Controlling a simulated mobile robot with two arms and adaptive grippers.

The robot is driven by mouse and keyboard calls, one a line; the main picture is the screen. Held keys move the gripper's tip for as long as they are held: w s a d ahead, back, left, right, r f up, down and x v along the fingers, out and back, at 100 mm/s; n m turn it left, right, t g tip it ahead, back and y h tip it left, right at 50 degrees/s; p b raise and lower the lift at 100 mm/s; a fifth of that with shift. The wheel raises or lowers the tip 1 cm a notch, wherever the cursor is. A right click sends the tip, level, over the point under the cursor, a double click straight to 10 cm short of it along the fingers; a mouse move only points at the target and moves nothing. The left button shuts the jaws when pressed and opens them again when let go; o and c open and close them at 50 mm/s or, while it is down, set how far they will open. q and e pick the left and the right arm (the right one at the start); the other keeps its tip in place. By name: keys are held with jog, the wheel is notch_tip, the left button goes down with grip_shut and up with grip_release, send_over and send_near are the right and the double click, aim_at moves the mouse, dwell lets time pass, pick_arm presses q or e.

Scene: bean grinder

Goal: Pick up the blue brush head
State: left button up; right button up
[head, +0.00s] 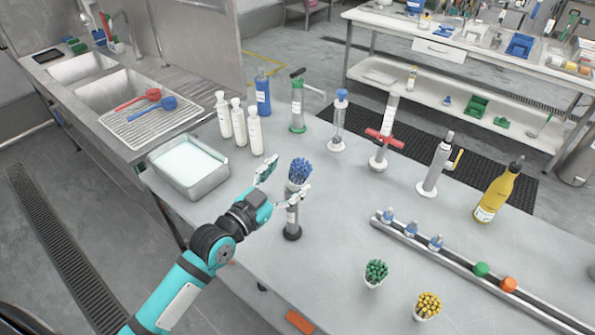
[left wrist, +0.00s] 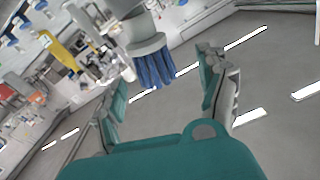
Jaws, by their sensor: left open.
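The blue brush head (head: 301,168), a tuft of blue bristles in a pale collar, stands upright on top of a metal post with a black foot (head: 292,233) near the table's front edge. My left gripper (head: 284,184) is open, with one finger left of the brush head and the other in front of its collar. In the left wrist view the blue bristles (left wrist: 154,70) and grey-white collar show between the two spread fingers (left wrist: 162,76), with gaps at both sides. I see no clear contact. My right gripper is not in view.
A metal tray (head: 218,183) and white bottles (head: 239,122) stand behind and left of my gripper. Green (head: 376,272) and yellow (head: 428,304) brush-like bundles stand at the front right. A rail (head: 460,258) crosses the right side. The table between is clear.

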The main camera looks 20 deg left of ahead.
pick_arm(q)
jog(key=x, duration=0.2)
jog(key=p+x, duration=0.1)
jog(key=x, duration=0.1)
jog(key=shift+s+d+r+p, duration=0.15)
jog(key=shift+d+p, duration=0.15)
jog(key=shift+d, duration=0.05)
jog(key=shift+w+d, duration=0.1)
jog(key=shift+w, duration=0.3)
jog(key=shift+s, duration=0.1)
jog(key=c, duration=1.1)
jog(key=shift+c, duration=0.6)
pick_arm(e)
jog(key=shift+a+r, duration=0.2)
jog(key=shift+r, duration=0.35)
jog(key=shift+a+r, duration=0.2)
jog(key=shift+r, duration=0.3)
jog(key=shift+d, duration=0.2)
